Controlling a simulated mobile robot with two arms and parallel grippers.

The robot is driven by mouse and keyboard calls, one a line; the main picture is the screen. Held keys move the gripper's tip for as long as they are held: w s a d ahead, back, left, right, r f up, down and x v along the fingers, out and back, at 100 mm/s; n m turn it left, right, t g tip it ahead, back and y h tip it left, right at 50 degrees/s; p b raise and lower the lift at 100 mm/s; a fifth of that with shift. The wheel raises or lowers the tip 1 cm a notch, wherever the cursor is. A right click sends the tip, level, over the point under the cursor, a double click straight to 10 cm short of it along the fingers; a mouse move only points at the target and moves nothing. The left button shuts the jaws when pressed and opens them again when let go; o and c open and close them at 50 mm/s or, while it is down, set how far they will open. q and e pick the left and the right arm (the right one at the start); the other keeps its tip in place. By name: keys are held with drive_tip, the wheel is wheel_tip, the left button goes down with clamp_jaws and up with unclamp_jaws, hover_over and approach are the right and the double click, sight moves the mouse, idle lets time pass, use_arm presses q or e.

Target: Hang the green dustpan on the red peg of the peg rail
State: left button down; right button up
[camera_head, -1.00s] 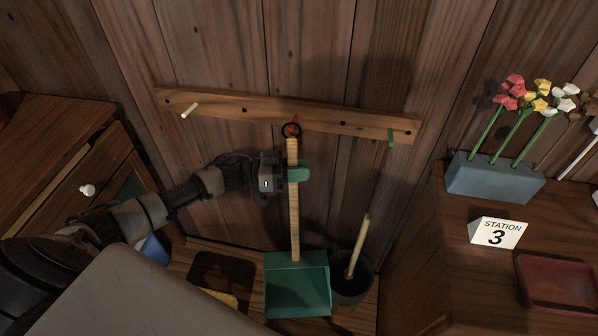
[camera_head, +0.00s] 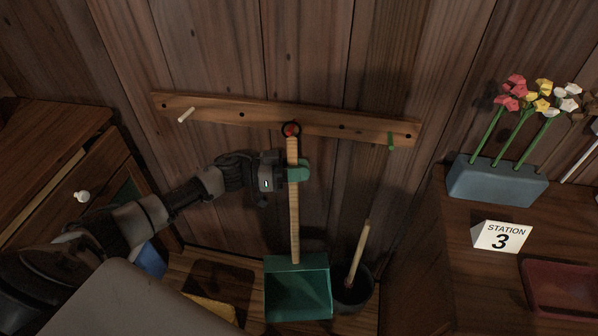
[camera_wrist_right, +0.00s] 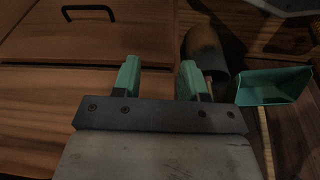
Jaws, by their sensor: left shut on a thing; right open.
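The green dustpan (camera_head: 297,287) hangs upright, pan down, on a long wooden handle with a dark ring (camera_head: 291,129) at its top. My left gripper (camera_head: 296,172) is shut on the handle below the ring. The red peg (camera_head: 292,132) of the wooden peg rail (camera_head: 240,115) shows inside the ring in the head view. Whether the ring is around the peg or only in front of it, I cannot tell. My right gripper (camera_wrist_right: 158,80) is open and empty in the right wrist view, where the dustpan's pan (camera_wrist_right: 272,87) shows at the right.
The rail also has a white peg (camera_head: 186,115) and a green peg (camera_head: 390,140). A dark bucket (camera_head: 352,292) with a wooden-handled tool stands right of the pan. A drawer cabinet (camera_head: 60,190) is at left; a table (camera_head: 450,270) with a flower block (camera_head: 497,180) is at right.

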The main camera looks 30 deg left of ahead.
use_arm(q)
drive_tip(key=shift+w+a+f+b, duration=0.15)
drive_tip(key=shift+w+f+b, duration=0.1)
drive_tip(key=shift+w, duration=0.25)
drive_tip(key=shift+w+a+f+b, duration=0.1)
drive_tip(key=shift+w+f+b, duration=0.1)
drive_tip(key=shift+w, duration=0.25)
use_arm(e)
drive_tip(key=v, duration=0.3)
drive_tip(key=shift+w+r, duration=0.3)
drive_tip(key=shift+w+r, duration=0.1)
drive_tip(key=shift+r, duration=0.05)
